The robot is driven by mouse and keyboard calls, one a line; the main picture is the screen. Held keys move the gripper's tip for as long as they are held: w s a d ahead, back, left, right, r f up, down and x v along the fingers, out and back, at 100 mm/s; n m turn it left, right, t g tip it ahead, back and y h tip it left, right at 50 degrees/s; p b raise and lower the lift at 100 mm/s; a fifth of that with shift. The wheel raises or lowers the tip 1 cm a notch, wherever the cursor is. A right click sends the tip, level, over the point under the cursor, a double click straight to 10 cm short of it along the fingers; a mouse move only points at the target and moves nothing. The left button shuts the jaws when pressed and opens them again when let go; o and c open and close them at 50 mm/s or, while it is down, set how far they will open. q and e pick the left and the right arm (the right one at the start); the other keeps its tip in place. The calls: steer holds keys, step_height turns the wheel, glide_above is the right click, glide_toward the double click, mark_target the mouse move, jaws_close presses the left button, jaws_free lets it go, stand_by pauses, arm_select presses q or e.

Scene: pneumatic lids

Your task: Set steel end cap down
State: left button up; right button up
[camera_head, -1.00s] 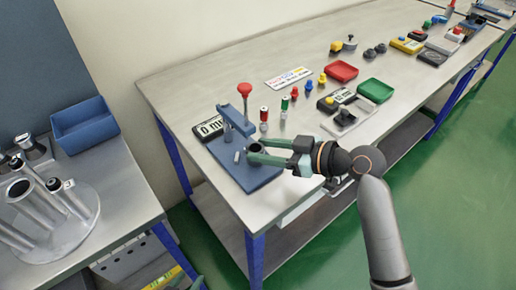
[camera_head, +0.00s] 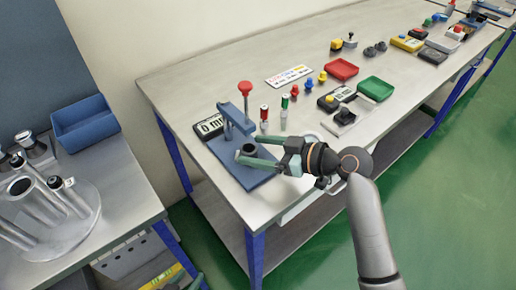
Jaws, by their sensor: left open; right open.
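A small dark, round steel piece, which looks like the end cap (camera_head: 249,149), stands upright on the blue base plate (camera_head: 228,157) of a press fixture. My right gripper (camera_head: 256,150) comes in from the right with its green fingers open. One finger is on the far side of the cap and one on the near side. Contact between fingers and cap cannot be told. The fixture's blue arm (camera_head: 237,121) rises behind the cap. My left gripper is not in view.
A red-knobbed post (camera_head: 245,89), a display (camera_head: 209,126) and red and green cylinders (camera_head: 284,106) stand near the fixture. Red (camera_head: 342,69) and green (camera_head: 375,89) trays are farther back. A blue bin (camera_head: 86,123) and steel tubes (camera_head: 40,195) are on the left bench.

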steer(key=v, duration=1.2)
steer(key=shift+b, duration=0.35)
